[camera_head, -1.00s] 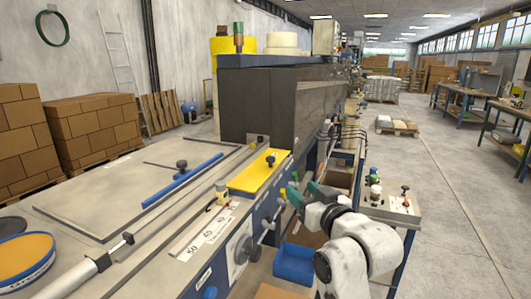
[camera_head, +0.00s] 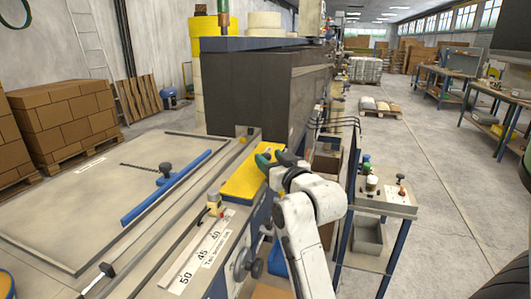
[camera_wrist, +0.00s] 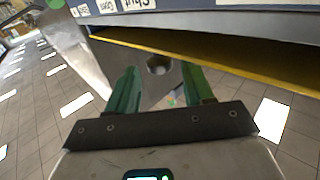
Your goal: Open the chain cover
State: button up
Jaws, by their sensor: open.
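The chain cover looks to be the yellow plate (camera_head: 246,180) set along the near edge of the machine's bench top in the head view. It lies flat and closed. My gripper (camera_head: 267,158) is at the plate's far right end, its green fingers partly in front of it. The black knob on the plate is mostly hidden there. In the wrist view my gripper (camera_wrist: 163,82) is open, with its two green fingers apart and nothing clearly held between them. A yellow edge (camera_wrist: 235,68) runs just beyond the fingers. I cannot tell whether they touch it.
A blue bar with a black knob (camera_head: 166,185) lies on the bench to the left. A scale strip (camera_head: 205,250) lies in front of the cover. The dark machine housing (camera_head: 260,95) stands just behind. A small stand (camera_head: 385,200) with knobs is at right.

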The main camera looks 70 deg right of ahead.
aim_at(269, 157)
jog(key=shift+x, duration=1.55)
grip_shut()
